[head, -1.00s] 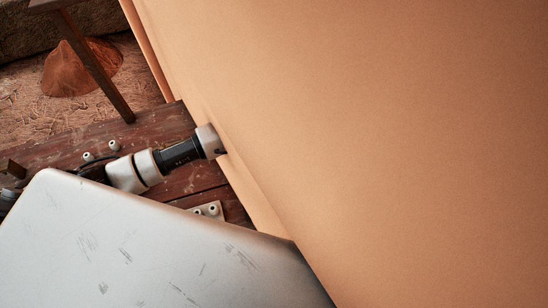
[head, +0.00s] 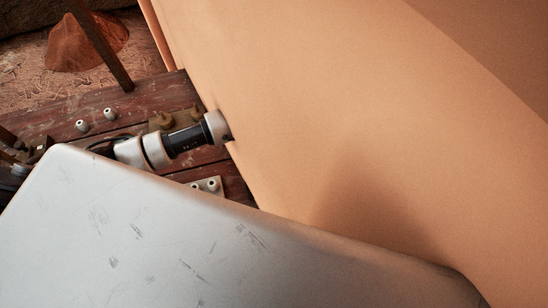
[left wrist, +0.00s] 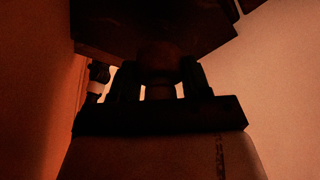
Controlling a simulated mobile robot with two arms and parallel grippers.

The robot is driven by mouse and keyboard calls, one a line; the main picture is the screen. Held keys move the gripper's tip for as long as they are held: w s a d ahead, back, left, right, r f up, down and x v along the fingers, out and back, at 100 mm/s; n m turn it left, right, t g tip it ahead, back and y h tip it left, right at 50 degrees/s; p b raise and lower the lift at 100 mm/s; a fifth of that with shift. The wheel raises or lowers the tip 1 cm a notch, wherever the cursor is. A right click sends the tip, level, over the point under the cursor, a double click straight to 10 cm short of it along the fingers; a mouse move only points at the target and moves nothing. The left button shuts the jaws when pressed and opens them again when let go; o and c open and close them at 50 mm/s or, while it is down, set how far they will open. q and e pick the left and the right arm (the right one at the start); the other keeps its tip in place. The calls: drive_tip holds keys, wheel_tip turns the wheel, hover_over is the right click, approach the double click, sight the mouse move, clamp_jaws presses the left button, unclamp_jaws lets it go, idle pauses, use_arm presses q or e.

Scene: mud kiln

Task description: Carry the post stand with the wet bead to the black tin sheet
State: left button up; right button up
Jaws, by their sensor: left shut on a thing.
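In the left wrist view my left gripper (left wrist: 159,80) shows as two dark fingers closed around a dark brown rounded piece (left wrist: 158,55), which I take to be part of the post stand. A dark block spans the top of that view above the fingers. The picture is too dark to make out the wet bead. In the head view my left arm reaches right, and its end is hidden behind a large tan surface. The black tin sheet cannot be made out. My right gripper is not in view.
The tan surface (head: 330,120) fills the right of the head view, very close. A reddish wooden bench (head: 140,97) holds small white pieces (head: 110,113), a pale plate with more of them (head: 203,187) and brownish fittings (head: 165,120). A reddish mound (head: 87,42) and dark post (head: 98,45) stand behind.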

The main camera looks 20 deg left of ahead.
use_arm(q)
drive_tip(key=shift+p, duration=0.7)
idle(0.6)
drive_tip(key=shift+f, duration=0.15)
idle(0.5)
drive_tip(key=shift+f, duration=0.8)
idle(0.8)
drive_tip(key=o, duration=1.3)
drive_tip(key=b+v, duration=0.1)
drive_tip(key=v, duration=0.9)
drive_tip(key=shift+r, duration=0.4)
